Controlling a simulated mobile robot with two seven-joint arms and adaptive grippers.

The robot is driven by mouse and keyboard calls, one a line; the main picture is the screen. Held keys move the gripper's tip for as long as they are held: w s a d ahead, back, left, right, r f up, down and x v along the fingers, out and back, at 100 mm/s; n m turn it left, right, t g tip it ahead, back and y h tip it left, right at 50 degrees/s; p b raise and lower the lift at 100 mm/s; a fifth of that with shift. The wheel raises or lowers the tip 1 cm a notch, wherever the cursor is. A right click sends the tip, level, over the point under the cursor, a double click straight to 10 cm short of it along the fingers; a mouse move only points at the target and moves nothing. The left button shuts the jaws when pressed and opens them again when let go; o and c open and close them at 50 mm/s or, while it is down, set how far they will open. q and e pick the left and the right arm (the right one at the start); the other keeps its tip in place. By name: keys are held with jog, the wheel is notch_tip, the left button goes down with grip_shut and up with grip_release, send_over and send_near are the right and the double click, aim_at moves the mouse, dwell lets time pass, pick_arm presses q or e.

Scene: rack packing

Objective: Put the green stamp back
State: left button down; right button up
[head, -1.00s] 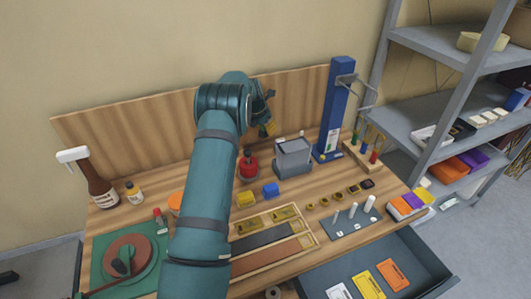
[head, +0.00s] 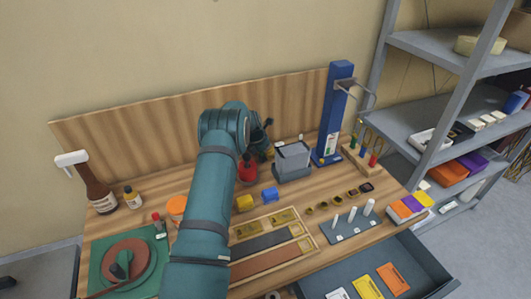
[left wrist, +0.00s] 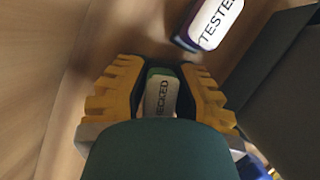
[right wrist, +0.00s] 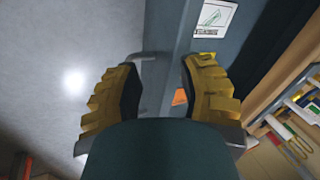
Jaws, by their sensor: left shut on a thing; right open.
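The green stamp (left wrist: 162,92), with a white label that seems to read CHECKED, sits between the yellow fingers of my left gripper (left wrist: 160,96), which is shut on it. In the head view my left gripper (head: 264,150) is low over the back of the bench, between the red bottle and the grey box; the stamp cannot be made out there. A dark stamp labelled TESTED (left wrist: 210,24) is just ahead of the left gripper, apart from it. My right gripper (right wrist: 160,90) is open and empty beside the drawer (right wrist: 165,45); it is outside the head view.
The grey box (head: 292,158), blue post (head: 334,115) and red bottle (head: 247,170) stand close around the left gripper. The open drawer (head: 425,268) holds cards. A shelf (head: 450,120) stands at the right.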

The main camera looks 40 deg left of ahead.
pick_arm(q)
jog(key=shift+f, duration=0.1)
jog(key=c, duration=0.9)
grip_release()
jog(key=shift+o, duration=0.2)
jog(key=shift+r, duration=0.45)
jog(key=v, duration=1.1)
jog(key=shift+s+r, duration=0.15)
jog(key=shift+r, duration=0.1)
